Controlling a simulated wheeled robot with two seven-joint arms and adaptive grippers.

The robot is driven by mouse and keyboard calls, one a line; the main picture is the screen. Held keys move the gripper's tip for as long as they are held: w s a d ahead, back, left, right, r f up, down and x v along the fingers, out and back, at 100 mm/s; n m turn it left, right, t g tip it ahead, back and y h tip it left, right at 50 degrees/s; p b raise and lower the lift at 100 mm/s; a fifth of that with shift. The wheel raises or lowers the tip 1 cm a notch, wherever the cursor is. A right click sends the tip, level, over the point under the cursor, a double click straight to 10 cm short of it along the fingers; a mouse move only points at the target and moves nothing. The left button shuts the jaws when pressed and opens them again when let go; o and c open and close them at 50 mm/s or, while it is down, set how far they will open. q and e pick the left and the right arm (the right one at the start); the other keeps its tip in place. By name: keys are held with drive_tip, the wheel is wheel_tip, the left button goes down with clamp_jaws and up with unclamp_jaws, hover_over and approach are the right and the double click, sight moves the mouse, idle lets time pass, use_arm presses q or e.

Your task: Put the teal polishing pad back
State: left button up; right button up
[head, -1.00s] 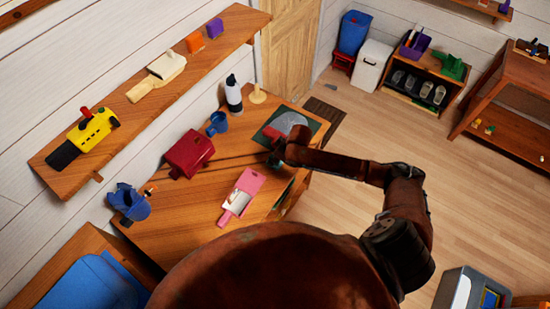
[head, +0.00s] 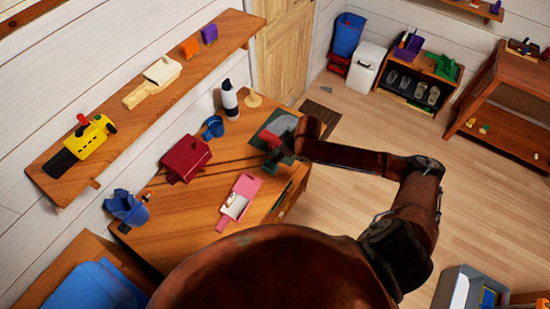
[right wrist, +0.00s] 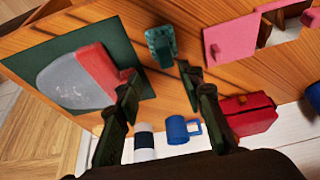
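The teal polishing pad (right wrist: 161,45) lies on the wooden desk beside a dark green mat, in the right wrist view. My right gripper (right wrist: 158,76) is open, its two fingers pointing toward the pad, with the pad just beyond and between the fingertips. I see nothing held. In the head view my right gripper (head: 274,150) is over the desk by the mat's near edge; the pad there is small and hard to separate from the fingers. My left gripper is not in view.
The green mat (right wrist: 135,62) carries a grey and red object (right wrist: 75,78). A pink tray-like item (head: 239,197), a dark red box (head: 187,158), a blue mug (head: 213,127) and a black-and-white bottle (head: 229,100) stand on the desk (head: 180,228). A shelf (head: 150,107) runs along the wall.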

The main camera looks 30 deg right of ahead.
drive_tip(key=shift+v, duration=1.25)
